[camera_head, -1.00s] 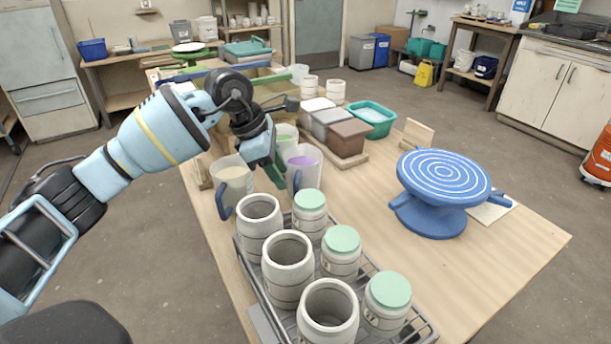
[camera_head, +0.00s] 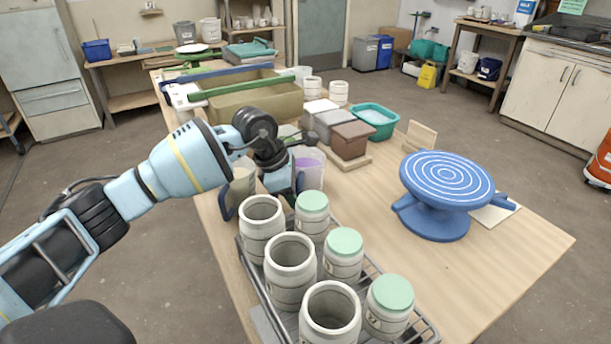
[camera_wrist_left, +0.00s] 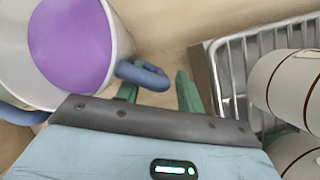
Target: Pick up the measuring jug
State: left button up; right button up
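A clear jug with purple glaze (camera_head: 309,168) stands on the table behind the jar rack, partly hidden by my left gripper (camera_head: 292,190). It fills the upper left of the left wrist view (camera_wrist_left: 75,45), where its blue handle (camera_wrist_left: 145,74) points towards the gap between my green fingers (camera_wrist_left: 158,90). The left gripper is open and empty, low beside the handle; whether it touches is unclear. A second jug with cream glaze (camera_head: 243,176) stands to the left, mostly behind my wrist. A third jug with green glaze is nearly hidden behind the gripper. My right gripper is out of view.
A wire rack (camera_head: 254,284) of white jars (camera_head: 290,270), some green-lidded, stands close in front. Lidded blocks (camera_head: 351,138) and a teal tub (camera_head: 375,117) are behind. A blue banding wheel (camera_head: 446,182) stands right; the table between is clear.

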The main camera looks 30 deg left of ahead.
pick_arm(q)
grip_shut()
jog(key=shift+r, duration=0.1)
dwell(1.2)
